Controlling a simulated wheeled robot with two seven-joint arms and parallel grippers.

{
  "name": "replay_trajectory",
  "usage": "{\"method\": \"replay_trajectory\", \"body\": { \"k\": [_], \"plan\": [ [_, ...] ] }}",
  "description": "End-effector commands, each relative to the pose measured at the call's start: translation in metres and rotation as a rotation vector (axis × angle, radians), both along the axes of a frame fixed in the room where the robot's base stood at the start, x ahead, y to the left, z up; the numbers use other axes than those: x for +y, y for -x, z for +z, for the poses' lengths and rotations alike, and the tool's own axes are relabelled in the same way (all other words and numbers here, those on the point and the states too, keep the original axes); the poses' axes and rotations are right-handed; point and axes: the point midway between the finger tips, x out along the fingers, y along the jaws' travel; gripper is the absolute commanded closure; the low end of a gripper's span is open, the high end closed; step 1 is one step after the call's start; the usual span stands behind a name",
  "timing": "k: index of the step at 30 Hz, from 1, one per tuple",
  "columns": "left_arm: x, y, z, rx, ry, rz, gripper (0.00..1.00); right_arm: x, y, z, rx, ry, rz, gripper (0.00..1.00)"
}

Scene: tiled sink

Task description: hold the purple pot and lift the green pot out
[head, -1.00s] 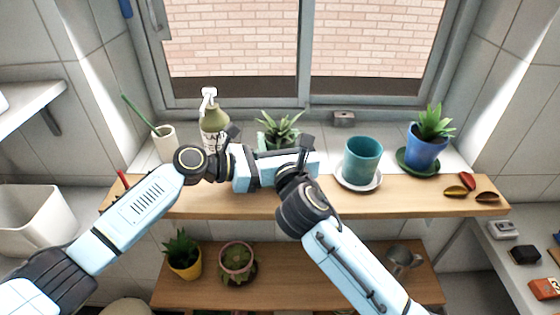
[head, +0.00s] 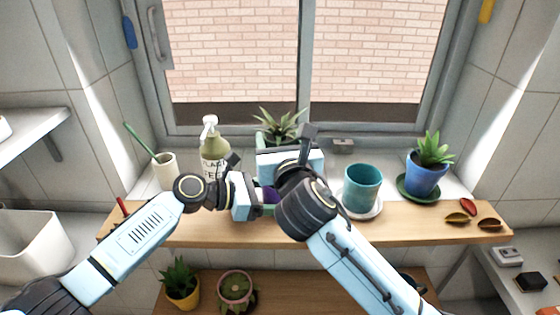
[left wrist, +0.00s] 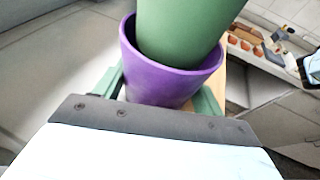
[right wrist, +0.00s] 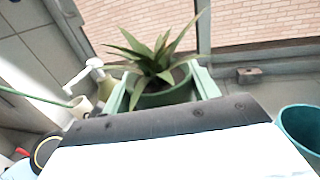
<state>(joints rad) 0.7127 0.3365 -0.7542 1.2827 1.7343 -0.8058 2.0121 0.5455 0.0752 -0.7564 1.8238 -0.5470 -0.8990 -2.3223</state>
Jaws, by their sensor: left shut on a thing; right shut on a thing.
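The purple pot (left wrist: 165,84) stands between the fingers of my left gripper (left wrist: 160,92), which is shut on it. The green pot (left wrist: 183,32) rises well above the purple rim, slightly tilted in the left wrist view, with its lower end still inside. In the right wrist view the green pot (right wrist: 165,96) holds a spiky plant (right wrist: 155,58), and my right gripper (right wrist: 163,85) is shut around it. In the head view, my arms hide most of both pots; only a bit of purple (head: 267,193) and the plant (head: 280,125) show.
A teal pot (head: 362,186) and a blue potted plant (head: 427,172) stand right, near several seed pods (head: 468,212). The window (head: 380,60) is behind.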

Motion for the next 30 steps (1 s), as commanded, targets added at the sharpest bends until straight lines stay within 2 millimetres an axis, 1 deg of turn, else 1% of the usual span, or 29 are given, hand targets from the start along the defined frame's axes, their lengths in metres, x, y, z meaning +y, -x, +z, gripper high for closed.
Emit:
{"method": "replay_trajectory", "body": {
  "k": [1, 3, 6, 15, 16, 21, 30],
  "plan": [
    [0.000, 0.000, -0.001, 0.001, -0.001, -0.001, 0.43, 0.000, 0.000, 0.011, -0.006, 0.001, 0.001, 0.85],
    [0.000, 0.000, -0.001, 0.001, -0.001, -0.001, 0.43, 0.000, 0.000, 0.020, -0.005, 0.000, 0.001, 0.85],
    [0.000, 0.000, -0.001, 0.001, -0.001, -0.001, 0.43, 0.000, 0.000, 0.027, -0.003, 0.000, 0.001, 0.85],
    [0.000, 0.001, -0.001, 0.002, 0.000, -0.002, 0.43, 0.000, 0.000, 0.029, 0.000, 0.001, 0.001, 0.85],
    [0.000, 0.001, -0.001, 0.002, 0.000, -0.002, 0.27, 0.000, 0.000, 0.029, 0.000, 0.001, 0.001, 0.85],
    [0.000, 0.000, -0.001, 0.001, -0.001, -0.001, 0.05, 0.000, 0.000, 0.029, 0.000, 0.001, 0.001, 0.85],
    [0.002, 0.001, 0.000, 0.000, 0.000, 0.000, 0.05, 0.000, 0.000, 0.029, 0.000, 0.001, 0.001, 0.85]
  ]
}}
